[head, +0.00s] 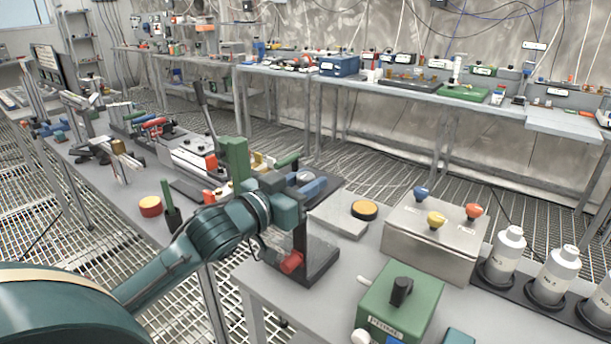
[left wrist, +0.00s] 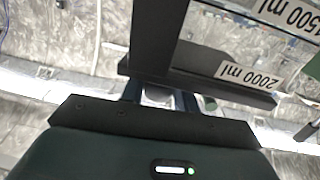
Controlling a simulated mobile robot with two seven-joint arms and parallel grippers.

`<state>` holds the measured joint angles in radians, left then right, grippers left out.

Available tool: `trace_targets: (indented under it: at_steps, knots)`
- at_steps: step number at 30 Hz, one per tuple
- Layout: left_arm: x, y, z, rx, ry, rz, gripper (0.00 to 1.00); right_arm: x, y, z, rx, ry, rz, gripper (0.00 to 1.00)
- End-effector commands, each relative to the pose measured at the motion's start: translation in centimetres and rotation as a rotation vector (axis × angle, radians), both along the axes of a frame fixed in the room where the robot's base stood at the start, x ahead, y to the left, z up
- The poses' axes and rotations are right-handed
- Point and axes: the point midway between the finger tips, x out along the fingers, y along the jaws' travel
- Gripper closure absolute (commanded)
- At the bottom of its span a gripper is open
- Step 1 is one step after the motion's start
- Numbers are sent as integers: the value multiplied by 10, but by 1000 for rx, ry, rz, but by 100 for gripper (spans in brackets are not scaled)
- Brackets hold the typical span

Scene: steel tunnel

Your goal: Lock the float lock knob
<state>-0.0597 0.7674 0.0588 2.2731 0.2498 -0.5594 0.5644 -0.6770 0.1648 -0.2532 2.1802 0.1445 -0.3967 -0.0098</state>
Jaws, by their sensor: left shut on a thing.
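My left gripper (head: 309,187) reaches in from the left to the upper part of a dark upright stand (head: 301,236) on the near bench. In the left wrist view its fingers (left wrist: 166,98) are shut on a small part at the stand's dark frame (left wrist: 160,40). That part seems to be the float lock knob, mostly hidden between the fingers, so its turn cannot be told. Labels reading 1500 ml and 2000 ml (left wrist: 249,75) are beside the frame. A red knob (head: 291,262) sits low on the stand, below my gripper. My right gripper is not in view.
To the right are a yellow-topped button (head: 364,210), a steel box (head: 431,238) with coloured knobs, a green box (head: 398,304) and white bottles (head: 507,250). Close left stand a green lever device (head: 236,158) and a red-and-yellow button (head: 150,206). Another bench runs along the wall.

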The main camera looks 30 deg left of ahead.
Motion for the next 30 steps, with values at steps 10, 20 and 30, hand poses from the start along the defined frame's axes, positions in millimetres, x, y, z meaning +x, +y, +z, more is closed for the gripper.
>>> trace_targets:
  at_steps: [10, 20, 30]
  knots:
    - [0, 0, -2, 1, 6, -55, 92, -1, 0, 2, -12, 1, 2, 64]
    - [0, 0, -3, 1, 6, -55, 69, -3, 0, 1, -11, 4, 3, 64]
    - [0, 0, -1, 0, 3, -55, 49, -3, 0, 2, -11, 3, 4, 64]
